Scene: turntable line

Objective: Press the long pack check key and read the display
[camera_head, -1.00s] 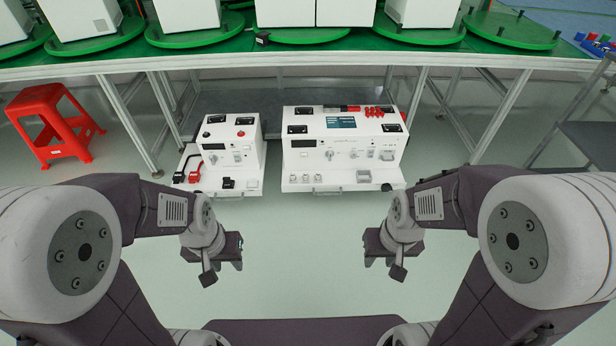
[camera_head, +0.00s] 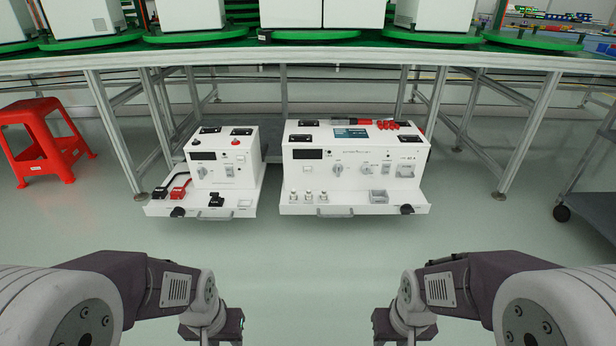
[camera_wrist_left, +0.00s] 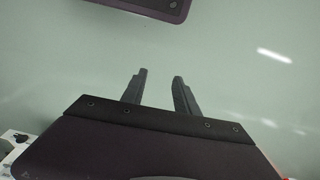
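Two white bench units stand on the floor ahead in the head view. The larger unit (camera_head: 325,174) is on the right, with a dark display (camera_head: 307,154), knobs and a front shelf. The smaller unit (camera_head: 240,172) is on the left, with its own dark display (camera_head: 203,156). Both displays look blank. I cannot tell which key is the long pack check key. My left gripper (camera_wrist_left: 159,78) is open and empty over bare floor in the left wrist view. My right gripper (camera_head: 405,330) is at the lower edge of the head view, apart from the units; its fingertips are hidden.
A green turntable line (camera_head: 240,67) on metal legs runs behind the units, with white boxes on it. A red stool (camera_head: 45,140) stands at the left. A grey cart (camera_head: 590,205) is at the right edge. The floor (camera_head: 305,250) before the units is clear.

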